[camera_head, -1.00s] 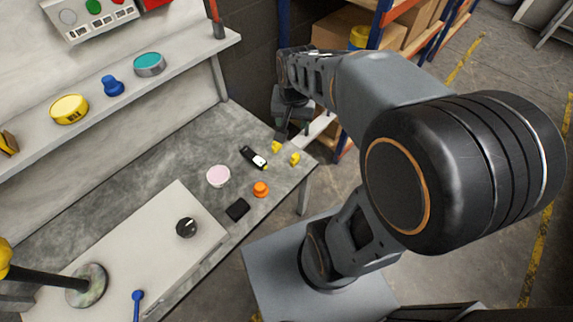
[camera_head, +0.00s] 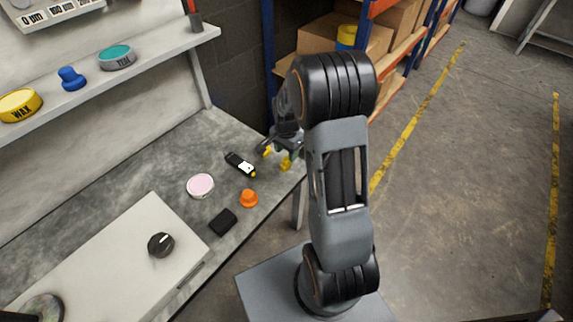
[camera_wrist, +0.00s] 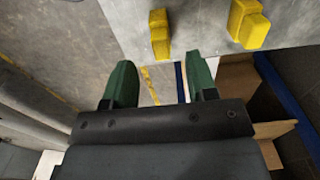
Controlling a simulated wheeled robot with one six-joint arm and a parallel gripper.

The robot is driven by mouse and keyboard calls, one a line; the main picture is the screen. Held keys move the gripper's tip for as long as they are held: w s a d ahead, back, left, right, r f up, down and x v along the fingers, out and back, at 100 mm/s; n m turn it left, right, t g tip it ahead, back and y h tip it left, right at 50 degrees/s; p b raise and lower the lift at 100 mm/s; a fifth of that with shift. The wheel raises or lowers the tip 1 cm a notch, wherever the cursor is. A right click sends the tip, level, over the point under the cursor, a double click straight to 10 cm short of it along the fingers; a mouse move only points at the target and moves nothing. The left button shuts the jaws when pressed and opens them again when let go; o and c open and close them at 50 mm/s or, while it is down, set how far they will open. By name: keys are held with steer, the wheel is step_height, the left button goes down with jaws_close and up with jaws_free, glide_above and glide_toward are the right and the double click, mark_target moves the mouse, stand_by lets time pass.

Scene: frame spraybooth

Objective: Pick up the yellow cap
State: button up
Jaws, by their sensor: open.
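Two small yellow pieces lie near the right end of the grey bench (camera_head: 115,175); I cannot tell which is the yellow cap. The left piece (camera_head: 267,152) is narrow, and the right piece (camera_head: 285,164) is blocky and stepped. In the wrist view the narrow piece (camera_wrist: 160,36) is ahead of the gap between my fingers, and the stepped piece (camera_wrist: 247,22) is to its right. My gripper (camera_wrist: 162,78) has green fingers, open and empty, apart from both pieces. In the head view my gripper (camera_head: 285,142) is beside them, partly hidden by my arm.
A black device (camera_head: 240,164), pink-white disc (camera_head: 200,186), orange knob-like piece (camera_head: 249,198) and black block (camera_head: 222,222) lie nearby on the bench. A yellow WAX tin (camera_head: 18,105) stands on the shelf. Shelving with boxes (camera_head: 336,40) is behind; open floor lies right.

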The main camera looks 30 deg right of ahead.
mark_target(286, 158)
steer(key=shift+f+b, duration=0.9)
steer(key=shift+f, duration=2.2)
steer(key=shift+r, duration=0.1)
jaws_close()
steer(key=shift+r, duration=0.1)
